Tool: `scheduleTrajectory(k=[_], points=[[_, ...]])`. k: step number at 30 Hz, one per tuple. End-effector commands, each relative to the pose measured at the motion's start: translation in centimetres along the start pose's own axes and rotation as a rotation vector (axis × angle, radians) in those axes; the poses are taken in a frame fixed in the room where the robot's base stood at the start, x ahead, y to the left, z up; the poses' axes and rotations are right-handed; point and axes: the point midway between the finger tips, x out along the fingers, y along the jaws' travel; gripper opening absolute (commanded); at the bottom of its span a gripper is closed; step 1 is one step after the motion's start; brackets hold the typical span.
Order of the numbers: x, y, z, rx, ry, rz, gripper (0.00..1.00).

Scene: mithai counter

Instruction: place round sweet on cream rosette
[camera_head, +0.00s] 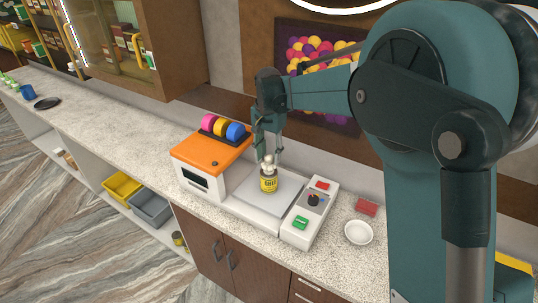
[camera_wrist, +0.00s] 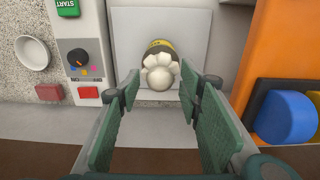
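A small yellow and black can (camera_head: 268,184) stands upright on a grey plate. The white cream rosette (camera_head: 265,171) tops it, and the pale round sweet (camera_head: 268,158) appears to rest on the rosette. In the wrist view, the round sweet (camera_wrist: 160,79) shows in front of the rosette's lobes (camera_wrist: 160,61), with the can (camera_wrist: 159,44) behind. My gripper (camera_wrist: 161,88) is open, its green fingers to either side of the sweet with visible gaps. In the head view, my gripper (camera_head: 268,150) is just above and around the sweet; exact contact there is too small to tell.
The grey plate (camera_head: 284,202) lies between an orange-topped machine (camera_head: 207,152) with coloured discs and a control box (camera_head: 308,217) with a green START button. A white bowl (camera_head: 358,232) and a red block (camera_head: 366,207) stand right of it. The counter's left is mostly clear.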

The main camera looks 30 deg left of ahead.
Motion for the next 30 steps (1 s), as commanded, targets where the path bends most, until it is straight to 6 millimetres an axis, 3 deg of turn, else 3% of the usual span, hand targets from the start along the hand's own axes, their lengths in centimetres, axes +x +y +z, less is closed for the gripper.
scheduleTrajectory(k=[17,30], points=[[-0.9,0.0,0.0,0.0,0.0,0.0,0.39],[-7.0,0.0,0.0,0.0,0.0,0.0,0.39]])
